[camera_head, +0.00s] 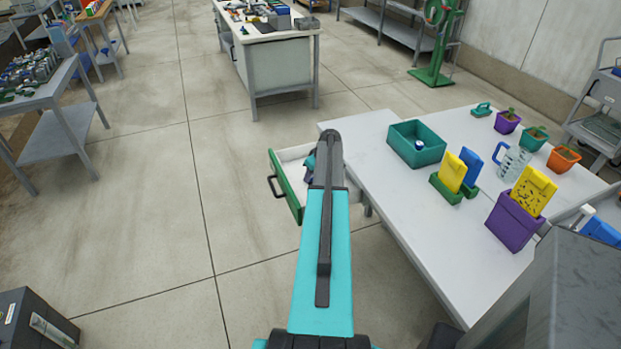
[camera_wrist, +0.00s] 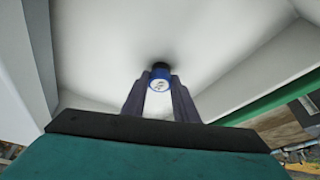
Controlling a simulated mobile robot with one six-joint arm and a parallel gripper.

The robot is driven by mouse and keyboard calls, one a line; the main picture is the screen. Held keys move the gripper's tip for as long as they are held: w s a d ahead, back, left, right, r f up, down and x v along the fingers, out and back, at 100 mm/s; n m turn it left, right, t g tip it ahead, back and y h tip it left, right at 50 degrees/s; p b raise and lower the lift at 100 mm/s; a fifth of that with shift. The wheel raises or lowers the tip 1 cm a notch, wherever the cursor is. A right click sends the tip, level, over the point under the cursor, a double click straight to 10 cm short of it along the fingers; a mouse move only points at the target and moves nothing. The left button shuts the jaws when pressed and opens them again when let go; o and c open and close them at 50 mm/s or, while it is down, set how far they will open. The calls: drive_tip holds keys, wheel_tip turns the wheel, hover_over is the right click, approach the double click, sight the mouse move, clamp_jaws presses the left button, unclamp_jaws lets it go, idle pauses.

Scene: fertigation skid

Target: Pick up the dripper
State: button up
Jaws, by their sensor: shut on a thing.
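The dripper (camera_wrist: 159,79) is a small round blue piece with a pale centre and a black part behind it. In the wrist view it sits between the fingertips of my gripper (camera_wrist: 160,92), which is shut on it. Both are at the white inside of the open drawer (camera_head: 287,190), which has a green front and a black handle. Whether the dripper still touches the drawer floor cannot be told. In the head view my arm hides the dripper and most of the gripper.
The drawer sticks out from the left of the white table (camera_head: 400,205). On the table stand a teal bin (camera_head: 416,144) holding a small blue-and-white piece, a green holder with yellow and blue packets (camera_head: 453,171), a purple box (camera_head: 513,221), a clear jug (camera_head: 513,162) and small plant pots.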

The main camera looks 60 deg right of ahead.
drive_tip(key=shift+r, duration=0.1)
wheel_tip(320, 180, up, 10)
drive_tip(key=b, duration=0.2)
idle(0.5)
idle(0.5)
drive_tip(key=w+a+r+n, duration=0.1)
drive_tip(key=w+a+r, duration=0.4)
drive_tip(key=a, duration=0.6)
drive_tip(key=w+a+r, duration=0.3)
drive_tip(key=w+a, duration=0.5)
drive_tip(key=a, duration=0.3)
drive_tip(key=w+a+r+n, duration=0.1)
drive_tip(key=w+a+r, duration=0.4)
drive_tip(key=a, duration=0.6)
drive_tip(key=a+r, duration=0.3)
drive_tip(key=a, duration=0.9)
drive_tip(key=a+r, duration=0.2)
drive_tip(key=a, duration=1)
drive_tip(key=a+r+y, duration=0.1)
drive_tip(key=a+r, duration=0.2)
drive_tip(key=a, duration=0.9)
drive_tip(key=shift+s+a+r+n, duration=0.3)
drive_tip(key=shift+s+r+n, duration=0.05)
drive_tip(key=shift+n, duration=0.05)
drive_tip(key=shift+d, duration=0.15)
